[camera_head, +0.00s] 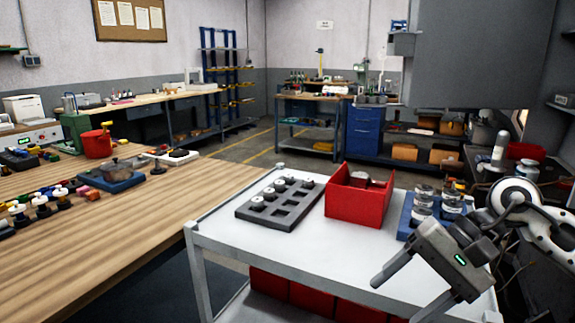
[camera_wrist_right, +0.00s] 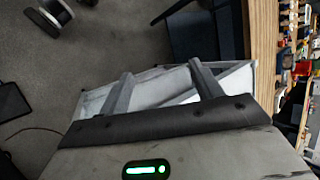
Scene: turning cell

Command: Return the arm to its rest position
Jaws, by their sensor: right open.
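My right arm (camera_head: 531,216) comes in from the right edge of the head view, bent, with the gripper in front of the cart's right end. My right gripper (camera_head: 394,301) is open and empty, its two fingers apart and pointing down to the left. In the right wrist view the gripper (camera_wrist_right: 160,72) shows its two fingers spread, with nothing between them but the pale cart and floor behind. No held object shows. My left arm and left gripper are not in view.
A white cart (camera_head: 225,236) bears a grey slotted tray (camera_head: 263,217), a red bin (camera_head: 356,205) and a blue holder (camera_head: 407,216) with metal-lidded jars. The holder is close behind the right gripper. A wooden table (camera_head: 110,235) with small parts is at left. The cart's front top is bare.

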